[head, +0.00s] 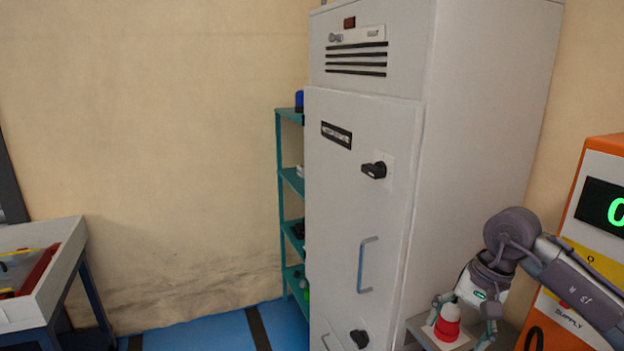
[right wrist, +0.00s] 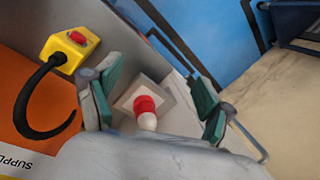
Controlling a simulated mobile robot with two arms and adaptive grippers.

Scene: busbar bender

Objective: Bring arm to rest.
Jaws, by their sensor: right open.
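My right gripper (head: 463,322) is at the lower right of the head view, pointing down at the end of my right arm. Its fingers are open, one on each side of a red and white knob-like piece (head: 447,322). In the right wrist view the open fingers of my right gripper (right wrist: 155,84) spread wide, with the red and white piece (right wrist: 146,106) between them. There are gaps between the piece and both fingers. The piece sits on a pale square base. My left gripper is not in view.
A tall grey cabinet (head: 362,220) stands left of my right gripper. An orange and white machine (head: 595,165) is close on the right. A yellow box with a red button (right wrist: 68,48) and a black hooked part (right wrist: 30,105) show near the left finger. Blue floor (head: 200,328) lies open left of the cabinet.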

